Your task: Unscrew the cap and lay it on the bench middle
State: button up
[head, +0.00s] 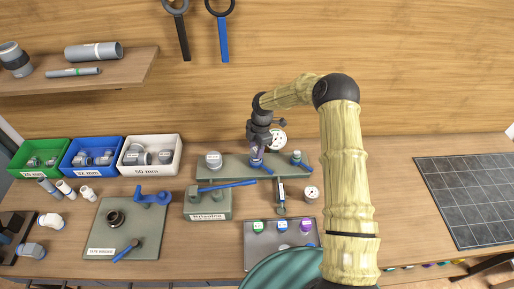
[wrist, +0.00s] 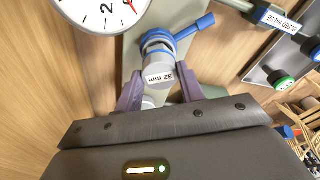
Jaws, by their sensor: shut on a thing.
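My gripper (head: 256,152) reaches down to the middle outlet of the grey-green manifold plate (head: 230,170) at the back of the bench. In the wrist view its two purple fingers (wrist: 160,92) close on both sides of a grey cap labelled 32 mm (wrist: 158,78). The cap sits in line with a blue-ringed outlet (wrist: 157,42) with a blue lever (wrist: 193,28). I cannot tell whether its thread is still engaged. In the head view the fingers mostly hide the cap. The wooden bench (head: 395,215) has bare surface right of my arm.
A pressure gauge (head: 278,139) stands close behind my gripper. A grey cap (head: 213,158) and a green-ringed outlet (head: 295,157) flank it. In front are the bleed valve (head: 281,190), a labelled block (head: 207,204) and a tray (head: 257,259) with coloured pieces. Bins (head: 150,170) stand left.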

aim_at(255, 150)
jog(key=n, duration=0.2)
jog(key=a+n, duration=0.1)
jog(key=n, duration=0.1)
jog(key=o, duration=1.2)
jog(key=shift+s+a+g, duration=0.1)
jog(key=shift+g, duration=0.2)
jog(key=shift+c, duration=0.2)
jog(key=shift+d, duration=0.2)
jog(key=shift+o, duration=1.2)
jog(key=shift+d+r+p, duration=0.15)
jog(key=shift+r+p, duration=2)
jog(key=shift+r, duration=1.65)
jog(key=shift+f, duration=0.1)
